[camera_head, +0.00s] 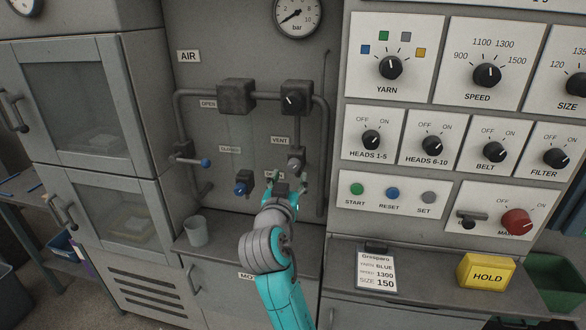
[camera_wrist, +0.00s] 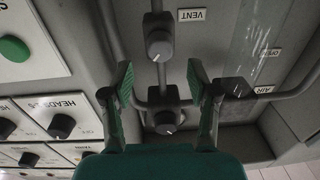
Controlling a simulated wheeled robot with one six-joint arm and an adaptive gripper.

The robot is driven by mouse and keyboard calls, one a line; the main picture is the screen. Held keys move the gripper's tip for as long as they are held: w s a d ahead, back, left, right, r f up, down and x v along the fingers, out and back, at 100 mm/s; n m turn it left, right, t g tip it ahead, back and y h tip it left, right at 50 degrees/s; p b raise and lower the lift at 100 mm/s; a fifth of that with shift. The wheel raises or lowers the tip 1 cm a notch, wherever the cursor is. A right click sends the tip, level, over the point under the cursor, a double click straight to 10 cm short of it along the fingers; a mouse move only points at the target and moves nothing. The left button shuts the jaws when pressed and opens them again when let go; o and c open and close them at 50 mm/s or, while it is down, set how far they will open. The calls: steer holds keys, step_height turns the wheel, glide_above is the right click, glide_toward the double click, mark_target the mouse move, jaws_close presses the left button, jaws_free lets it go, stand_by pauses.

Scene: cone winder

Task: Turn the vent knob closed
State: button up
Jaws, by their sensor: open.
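The vent knob (camera_head: 296,163) is a grey round knob on a vertical pipe, just right of and below the VENT label (camera_head: 280,140). In the wrist view, which is upside down, the same knob (camera_wrist: 159,45) shows with a small pale mark on its rim. My gripper (camera_head: 289,188) is open and empty, just below the knob in the head view. In the wrist view its two green-padded fingers (camera_wrist: 160,80) stand apart, and the knob appears centred in the gap beyond the tips. I see no contact.
A black box with a knob (camera_head: 291,99) sits on the pipe above. A blue-tipped lever (camera_head: 190,161) and a blue knob (camera_head: 243,187) are to the left. A pipe (camera_head: 325,140) runs on the right beside the switch panel (camera_head: 400,180). A cup (camera_head: 196,231) stands on the ledge.

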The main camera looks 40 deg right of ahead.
mark_target(293, 168)
steer(key=x, duration=0.6)
steer(key=shift+s, duration=0.1)
steer(key=shift+a, duration=0.1)
jaws_close()
